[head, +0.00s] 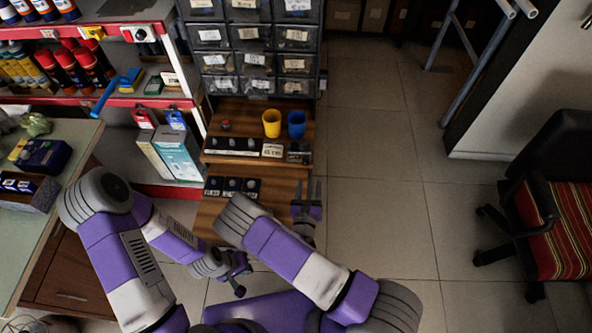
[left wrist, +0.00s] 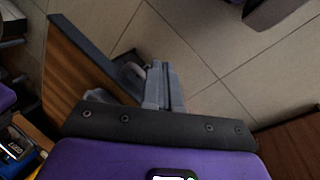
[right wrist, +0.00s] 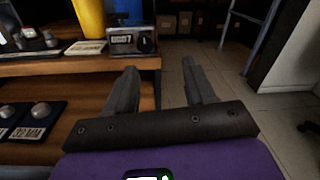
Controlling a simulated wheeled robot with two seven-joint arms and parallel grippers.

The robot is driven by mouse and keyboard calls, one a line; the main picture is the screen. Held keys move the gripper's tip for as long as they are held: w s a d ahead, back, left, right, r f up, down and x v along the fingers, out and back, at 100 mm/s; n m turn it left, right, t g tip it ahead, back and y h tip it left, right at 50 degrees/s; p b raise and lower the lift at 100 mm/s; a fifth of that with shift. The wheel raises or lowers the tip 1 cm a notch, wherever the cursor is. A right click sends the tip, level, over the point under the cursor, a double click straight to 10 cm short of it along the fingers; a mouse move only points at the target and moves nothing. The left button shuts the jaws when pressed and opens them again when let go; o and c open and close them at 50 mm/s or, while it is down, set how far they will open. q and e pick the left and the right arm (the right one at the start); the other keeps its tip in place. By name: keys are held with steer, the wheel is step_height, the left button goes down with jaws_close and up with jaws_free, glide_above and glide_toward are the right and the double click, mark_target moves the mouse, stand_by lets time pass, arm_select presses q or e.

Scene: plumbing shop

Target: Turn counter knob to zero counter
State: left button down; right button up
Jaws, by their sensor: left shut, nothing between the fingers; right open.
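The counter (head: 298,153) is a small dark box at the right end of the wooden shelf. In the right wrist view the counter (right wrist: 121,40) shows a light display on its face, too small to read surely, and a dark round knob (right wrist: 147,44) at its right side. My right gripper (head: 307,185) is open and empty, in front of and below the counter, apart from it. In the right wrist view its fingers (right wrist: 159,72) stand apart, with the counter beyond the left fingertip. My left gripper (head: 239,284) is shut and empty, low over the floor; its fingers (left wrist: 159,68) meet in the left wrist view.
A yellow cup (head: 271,122) and a blue cup (head: 296,124) stand behind the counter. Labelled drawers (head: 250,40) rise behind. A lower board (head: 280,190) carries several dark sample blocks.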

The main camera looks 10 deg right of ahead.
mark_target(305, 164)
steer(key=shift+n+t+y, duration=0.3)
steer(key=shift+n+y, duration=0.1)
steer(key=shift+y, duration=0.1)
steer(key=w+b, duration=0.1)
steer(key=w, duration=0.5)
steer(key=shift+w+r+b, duration=0.1)
steer(key=shift+w+b, duration=0.2)
steer(key=shift+b, duration=0.1)
steer(key=shift+w+d, duration=0.25)
steer(key=shift+w, duration=0.35)
steer(key=shift+r, duration=0.1)
jaws_close()
